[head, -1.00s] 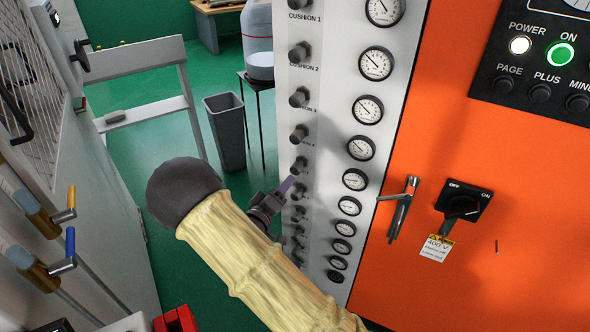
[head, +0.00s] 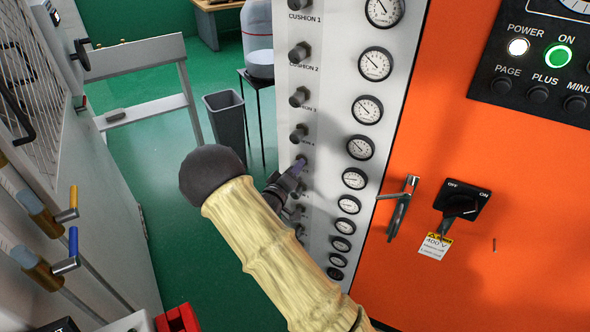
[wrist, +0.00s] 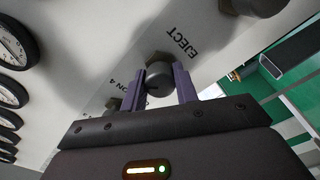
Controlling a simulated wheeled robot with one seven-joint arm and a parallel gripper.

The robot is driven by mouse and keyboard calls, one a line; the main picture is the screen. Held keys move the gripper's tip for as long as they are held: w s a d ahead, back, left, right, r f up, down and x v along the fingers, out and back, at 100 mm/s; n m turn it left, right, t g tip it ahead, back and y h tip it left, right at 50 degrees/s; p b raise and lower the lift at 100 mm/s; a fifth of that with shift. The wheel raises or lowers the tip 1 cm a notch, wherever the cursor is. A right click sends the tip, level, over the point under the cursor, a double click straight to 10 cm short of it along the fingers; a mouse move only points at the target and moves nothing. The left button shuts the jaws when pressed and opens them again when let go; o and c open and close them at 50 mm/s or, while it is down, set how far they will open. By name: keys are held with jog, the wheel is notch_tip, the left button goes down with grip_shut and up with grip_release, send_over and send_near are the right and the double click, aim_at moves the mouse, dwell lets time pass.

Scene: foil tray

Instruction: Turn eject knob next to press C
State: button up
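The eject knob (wrist: 160,76) is a dark round knob on the pale panel, with the label EJECT beside it in the wrist view. In the head view it is the knob (head: 301,160) just below the CUSHION 4 label, partly covered by my fingertips. My gripper (wrist: 160,84) has its two purple fingers apart, one on each side of this knob. The gripper (head: 298,167) also shows at the panel in the head view. Whether the fingers touch the knob's sides is hard to tell. Press C cannot be made out by name.
More knobs and a column of gauges (head: 360,147) run along the panel. An orange cabinet (head: 430,120) with a handle and a black switch (head: 462,203) stands right. A grey machine (head: 80,250) stands left. A bin (head: 227,118) is on the green floor.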

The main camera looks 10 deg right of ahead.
jog(key=shift+c, duration=1.2)
jog(key=shift+f+m+b, duration=0.1)
jog(key=shift+m+b, duration=0.2)
jog(key=m+b, duration=0.2)
jog(key=m, duration=0.1)
jog(key=shift+f+b, duration=0.15)
jog(key=shift+b, duration=0.15)
jog(key=m+b, duration=0.3)
jog(key=shift+m, duration=0.4)
jog(key=m+b, duration=0.3)
jog(key=shift+f+m+b, duration=0.1)
jog(key=shift+m+b, duration=0.2)
jog(key=shift+b, duration=0.1)
jog(key=m+b, duration=0.6)
jog(key=b, duration=0.1)
jog(key=shift+f, duration=0.1)
jog(key=m+b, duration=0.4)
jog(key=b, duration=0.1)
jog(key=shift+r+m, duration=0.25)
jog(key=shift+m, duration=0.15)
